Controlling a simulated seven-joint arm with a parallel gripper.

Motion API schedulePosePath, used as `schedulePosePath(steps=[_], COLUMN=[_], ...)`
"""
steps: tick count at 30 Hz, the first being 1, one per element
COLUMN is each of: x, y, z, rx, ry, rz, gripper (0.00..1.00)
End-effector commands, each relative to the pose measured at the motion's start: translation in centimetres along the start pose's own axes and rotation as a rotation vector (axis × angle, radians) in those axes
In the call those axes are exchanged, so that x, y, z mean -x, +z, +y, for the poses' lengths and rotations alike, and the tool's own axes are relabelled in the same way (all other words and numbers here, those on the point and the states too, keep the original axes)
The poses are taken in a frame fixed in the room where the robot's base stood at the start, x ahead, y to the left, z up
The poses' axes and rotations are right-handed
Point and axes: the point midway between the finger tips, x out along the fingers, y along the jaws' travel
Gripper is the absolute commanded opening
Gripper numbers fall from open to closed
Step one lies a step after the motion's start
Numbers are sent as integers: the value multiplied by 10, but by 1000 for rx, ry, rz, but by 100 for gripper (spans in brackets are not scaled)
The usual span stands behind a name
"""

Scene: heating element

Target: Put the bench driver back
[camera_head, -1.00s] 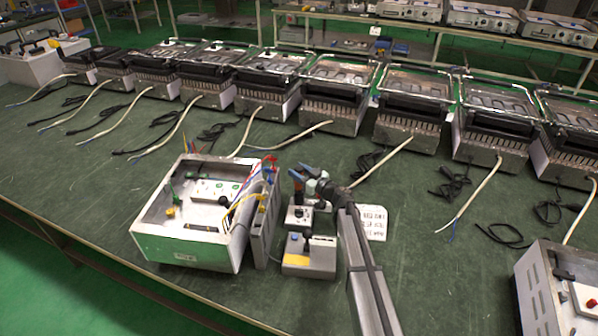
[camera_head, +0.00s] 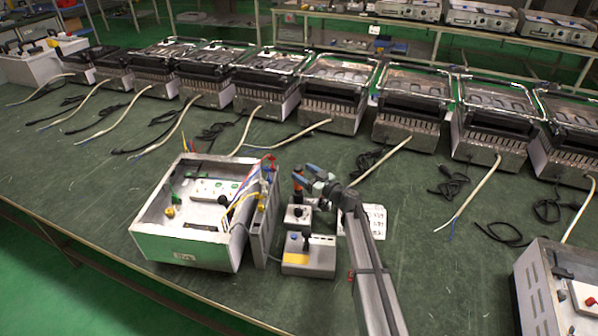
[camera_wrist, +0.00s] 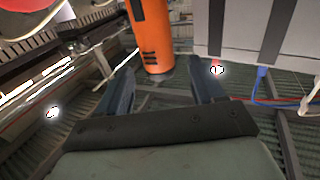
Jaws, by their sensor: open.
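My gripper (camera_head: 305,174) is open, its blue-grey fingers just above the small boxes right of the white open-topped unit. In the wrist view my gripper (camera_wrist: 163,80) has its fingers spread. An orange cylinder with black slots (camera_wrist: 150,35) shows between and beyond the fingertips; it looks like the bench driver. I see no finger shut on it, and its upper end is cut off. In the head view a small dark and red upright thing (camera_head: 298,187) stands by the fingers above a small grey box (camera_head: 298,217); I cannot tell whether it is the driver.
The white open-topped unit (camera_head: 185,247) with coloured leads stands left. A grey box with a yellow label (camera_head: 308,260) sits in front, and a white printed card (camera_head: 374,220) lies partly behind my arm.

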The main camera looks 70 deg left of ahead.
Motion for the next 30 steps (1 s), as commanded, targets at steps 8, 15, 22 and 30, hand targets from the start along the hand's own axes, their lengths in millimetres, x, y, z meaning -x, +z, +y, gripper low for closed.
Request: schedulePosePath(steps=[8,15,22,30], x=[55,80,87,87], y=[-1,0,0,0], z=[-2,-1,0,0], rx=[0,1,1,1], ry=[1,-1,-1,0], rz=[1,0,0,-2], gripper=[67,67,67,67])
